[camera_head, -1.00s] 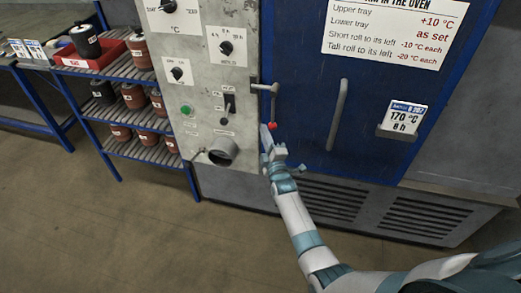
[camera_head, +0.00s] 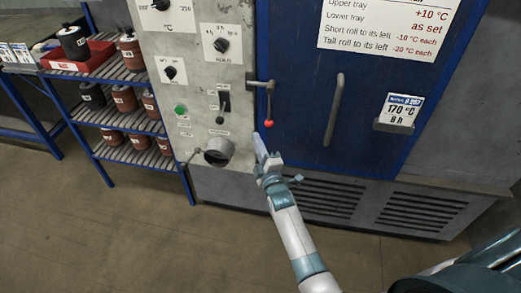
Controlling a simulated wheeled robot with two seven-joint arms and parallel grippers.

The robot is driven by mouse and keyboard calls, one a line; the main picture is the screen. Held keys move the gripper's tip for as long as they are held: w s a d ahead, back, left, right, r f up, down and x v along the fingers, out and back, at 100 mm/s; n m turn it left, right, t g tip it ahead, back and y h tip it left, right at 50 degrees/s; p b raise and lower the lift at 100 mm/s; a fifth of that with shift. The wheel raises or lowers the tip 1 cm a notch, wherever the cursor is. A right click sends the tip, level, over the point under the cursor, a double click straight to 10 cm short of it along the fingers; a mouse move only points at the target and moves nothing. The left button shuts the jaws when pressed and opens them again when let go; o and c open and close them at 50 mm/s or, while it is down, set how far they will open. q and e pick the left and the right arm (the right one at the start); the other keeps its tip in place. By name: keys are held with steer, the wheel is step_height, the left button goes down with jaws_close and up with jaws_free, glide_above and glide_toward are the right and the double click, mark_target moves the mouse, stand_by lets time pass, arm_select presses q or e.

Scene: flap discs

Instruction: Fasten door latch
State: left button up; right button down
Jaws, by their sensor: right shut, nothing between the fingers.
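The blue oven door (camera_head: 300,115) stands against the grey control panel (camera_head: 205,110) and looks closed. The door latch (camera_head: 266,90) is a metal lever at the door's left edge, its arm hanging down to a red knob (camera_head: 268,123). My right gripper (camera_head: 259,142) is shut and empty, below and slightly left of the red knob, with a visible gap between them in the picture. My left gripper is not in view.
A vertical door handle (camera_head: 334,110) and a card holder (camera_head: 393,127) stick out from the door. A round pipe opening (camera_head: 218,152) juts from the panel left of my gripper. A shelf rack (camera_head: 120,78) with several rolls stands at left.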

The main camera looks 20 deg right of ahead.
steer(key=shift+s+a+r+b, duration=0.1)
steer(key=shift+s+b, duration=0.1)
steer(key=shift+s, duration=0.75)
steer(key=shift+s+r+b, duration=0.1)
steer(key=shift+s+b, duration=0.05)
steer(key=shift+s, duration=0.8)
steer(key=shift+f, duration=0.1)
steer(key=s+a+f+m+g+y+b, duration=0.1)
steer(key=s+f+m+g, duration=0.15)
steer(key=s+f, duration=0.75)
steer(key=s+a+f+m+g+y, duration=0.1)
steer(key=s+a+f+g, duration=0.2)
steer(key=f, duration=1.3)
steer(key=s+f+m+g+b, duration=0.15)
steer(key=s+f+g, duration=0.4)
steer(key=f, duration=0.85)
steer(key=s+f+m+g, duration=0.1)
steer(key=s+f+m, duration=0.1)
steer(key=s+f, duration=0.55)
steer(key=s+f+m+g, duration=0.15)
steer(key=s+f, duration=0.35)
steer(key=s, duration=0.6)
steer(key=s+d+f+m+g, duration=0.1)
steer(key=s+f+g, duration=0.1)
steer(key=s, duration=1)
steer(key=s+d+f+m+g, duration=0.2)
steer(key=s+f, duration=0.3)
steer(key=s, duration=0.8)
steer(key=shift+d+g, duration=0.25)
steer(key=shift+g, duration=0.3)
